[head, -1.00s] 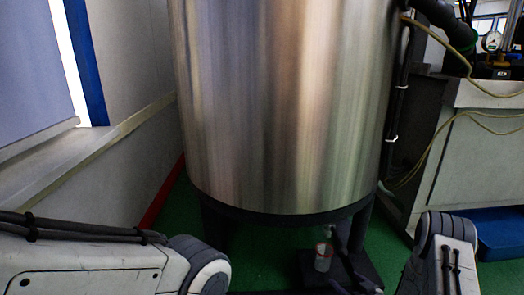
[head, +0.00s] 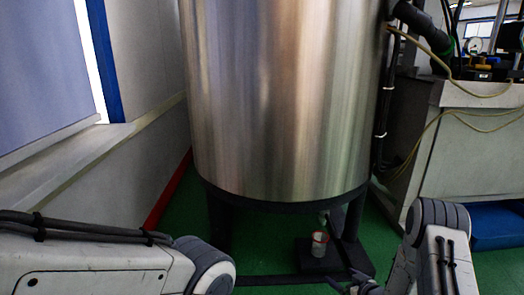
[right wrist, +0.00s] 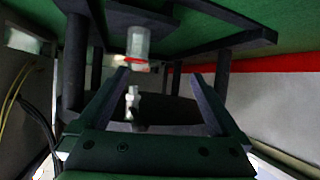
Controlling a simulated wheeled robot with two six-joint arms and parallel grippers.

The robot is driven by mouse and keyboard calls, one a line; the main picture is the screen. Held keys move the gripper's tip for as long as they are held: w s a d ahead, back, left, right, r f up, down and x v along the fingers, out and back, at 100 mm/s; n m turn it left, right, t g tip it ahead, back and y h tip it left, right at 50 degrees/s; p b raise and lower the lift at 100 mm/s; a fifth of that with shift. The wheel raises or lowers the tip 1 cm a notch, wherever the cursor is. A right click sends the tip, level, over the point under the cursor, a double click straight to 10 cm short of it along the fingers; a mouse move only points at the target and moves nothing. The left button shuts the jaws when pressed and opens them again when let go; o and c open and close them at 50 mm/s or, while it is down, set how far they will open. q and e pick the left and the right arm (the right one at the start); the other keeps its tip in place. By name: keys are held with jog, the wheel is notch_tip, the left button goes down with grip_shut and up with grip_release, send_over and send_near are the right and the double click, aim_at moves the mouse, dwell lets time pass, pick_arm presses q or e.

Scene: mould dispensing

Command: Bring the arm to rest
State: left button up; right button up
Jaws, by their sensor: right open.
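A small clear cup with a red rim (head: 319,245) stands upright on a dark stand (head: 305,262) under the large steel tank (head: 280,100). The cup (right wrist: 138,43) also shows in the right wrist view, where the picture is upside down. My right gripper (head: 348,283) is low in the head view, in front of the cup and apart from it. In the right wrist view its two dark fingers (right wrist: 160,100) are spread with nothing held. A small pale metal outlet (right wrist: 131,102) shows beyond them. My left arm comes in at lower left; its gripper is out of view.
Dark tank legs (head: 218,222) stand on the green floor (head: 262,258) around the stand. A wall with a ledge runs along the left. A pale cabinet (head: 465,150) with hoses and a blue box (head: 495,225) stand at right.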

jog(key=s+a+r+n+g+h+p, duration=0.1)
jog(key=s+a+r+g+p, duration=0.25)
jog(key=a+r, duration=0.6)
jog(key=s+a+r+n+g+h+p, duration=0.15)
jog(key=a+r+p, duration=0.35)
jog(key=r, duration=0.9)
jog(key=s+a+r+g+p, duration=0.25)
jog(key=s+r, duration=0.35)
jog(key=s, duration=0.5)
jog(key=s+a+r+g+p, duration=0.25)
jog(key=s+r, duration=0.35)
jog(key=s, duration=0.5)
jog(key=s+a+r+g+p, duration=0.25)
jog(key=s+r, duration=0.35)
jog(key=s, duration=0.5)
notch_tip(320, 180, up, 37)
jog(key=w+p, duration=0.1)
jog(key=p, duration=3.6)
jog(key=shift+d+n+t, duration=0.15)
jog(key=shift+n+t, duration=0.2)
jog(key=shift+n, duration=0.1)
